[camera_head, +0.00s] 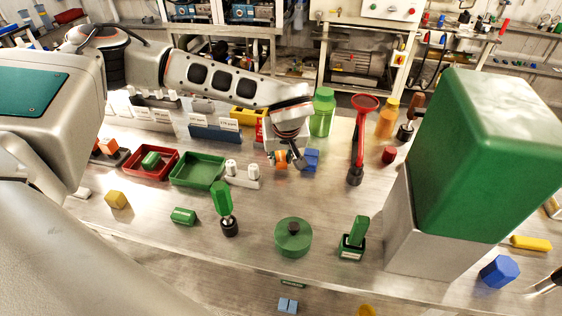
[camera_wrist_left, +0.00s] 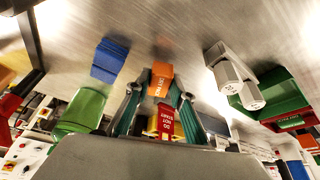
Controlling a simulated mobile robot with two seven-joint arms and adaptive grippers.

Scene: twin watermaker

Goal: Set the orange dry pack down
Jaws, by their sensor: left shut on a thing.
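The orange dry pack (camera_head: 281,158) is in the jaws of my left gripper (camera_head: 290,160), over the middle of the metal table. In the left wrist view the pack (camera_wrist_left: 161,80), with white lettering, sits between the two fingertips (camera_wrist_left: 158,92), and the gripper is shut on it. The pack is close to the table top; I cannot tell whether it touches. The gripper hides part of it in the head view. My right gripper is not in view.
A blue block (camera_head: 312,157) stands just right of the pack. A red funnel-like tool (camera_head: 359,140) stands to the right.

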